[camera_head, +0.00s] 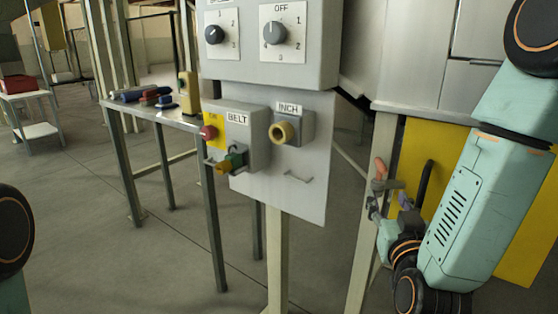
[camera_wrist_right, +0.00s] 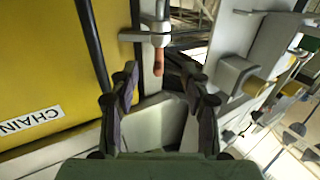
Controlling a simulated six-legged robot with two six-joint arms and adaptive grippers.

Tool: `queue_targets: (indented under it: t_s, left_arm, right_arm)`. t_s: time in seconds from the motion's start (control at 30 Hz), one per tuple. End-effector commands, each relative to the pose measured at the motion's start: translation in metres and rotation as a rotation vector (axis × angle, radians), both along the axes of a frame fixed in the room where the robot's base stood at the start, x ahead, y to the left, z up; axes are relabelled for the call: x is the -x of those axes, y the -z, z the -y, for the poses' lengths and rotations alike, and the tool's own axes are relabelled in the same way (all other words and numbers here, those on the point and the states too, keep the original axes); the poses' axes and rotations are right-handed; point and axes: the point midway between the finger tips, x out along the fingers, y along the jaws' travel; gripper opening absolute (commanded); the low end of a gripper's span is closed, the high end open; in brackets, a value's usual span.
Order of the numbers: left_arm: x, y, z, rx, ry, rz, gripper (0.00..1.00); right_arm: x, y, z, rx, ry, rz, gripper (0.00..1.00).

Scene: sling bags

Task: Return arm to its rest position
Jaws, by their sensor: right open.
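My right arm comes down from the upper right in the head view. Its right gripper (camera_head: 388,204) is low at the right, in front of the yellow panel (camera_head: 448,150). In the right wrist view the right gripper (camera_wrist_right: 166,92) is open, with nothing between its fingers. An orange-tipped lever (camera_wrist_right: 158,62) on a grey mount shows just beyond the fingertips. It also shows in the head view (camera_head: 380,168); I cannot tell whether a finger touches it. My left gripper is out of view.
A grey control panel (camera_head: 308,190) with knobs and BELT and INCH boxes stands left of the right gripper. A black handle (camera_head: 424,185) is on the yellow panel close by. A metal table (camera_head: 180,120) with small items stands at the left. Open floor (camera_head: 85,220) lies front left.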

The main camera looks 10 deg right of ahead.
Motion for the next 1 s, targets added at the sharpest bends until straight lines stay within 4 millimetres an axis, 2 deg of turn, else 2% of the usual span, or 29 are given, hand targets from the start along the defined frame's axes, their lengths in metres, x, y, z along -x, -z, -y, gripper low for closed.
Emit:
queue_targets:
  t_s: [0.07,0.17,0.27,0.37,0.4,0.47,0.5,0.57,0.63,0.7,0.8,0.9,1.0]
  left_arm:
    - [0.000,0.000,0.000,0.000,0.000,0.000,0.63]
    - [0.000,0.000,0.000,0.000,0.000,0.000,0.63]
    - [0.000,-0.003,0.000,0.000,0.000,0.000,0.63]
    - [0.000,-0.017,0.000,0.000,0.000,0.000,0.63]
    - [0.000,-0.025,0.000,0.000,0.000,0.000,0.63]
    - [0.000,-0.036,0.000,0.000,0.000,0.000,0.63]
    - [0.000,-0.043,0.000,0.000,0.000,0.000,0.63]
    - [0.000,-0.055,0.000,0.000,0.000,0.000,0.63]
    - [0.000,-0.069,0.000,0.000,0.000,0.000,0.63]
    - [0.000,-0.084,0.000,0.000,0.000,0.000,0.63]
    - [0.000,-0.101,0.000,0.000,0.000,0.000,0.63]
    - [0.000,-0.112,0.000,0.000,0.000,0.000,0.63]
    - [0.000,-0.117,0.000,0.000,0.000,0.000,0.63]
  right_arm:
    - [0.000,0.006,-0.001,-0.020,-0.006,-0.021,0.47]
    - [-0.001,0.027,-0.008,-0.079,-0.035,-0.106,0.47]
    - [0.002,0.063,-0.024,-0.159,-0.087,-0.261,0.47]
    - [0.025,0.112,-0.045,-0.227,-0.141,-0.493,0.47]
    - [0.040,0.132,-0.053,-0.250,-0.159,-0.595,0.47]
    - [0.067,0.159,-0.064,-0.278,-0.180,-0.743,0.47]
    - [0.087,0.175,-0.071,-0.292,-0.191,-0.840,0.47]
    - [0.120,0.195,-0.079,-0.311,-0.202,-0.983,0.47]
    - [0.163,0.213,-0.087,-0.324,-0.213,-1.142,0.47]
    - [0.206,0.224,-0.092,-0.328,-0.220,-1.288,0.47]
    - [0.255,0.231,-0.097,-0.318,-0.234,-1.433,0.47]
    - [0.285,0.233,-0.098,-0.307,-0.241,-1.504,0.47]
    - [0.303,0.234,-0.099,-0.305,-0.241,-1.546,0.47]
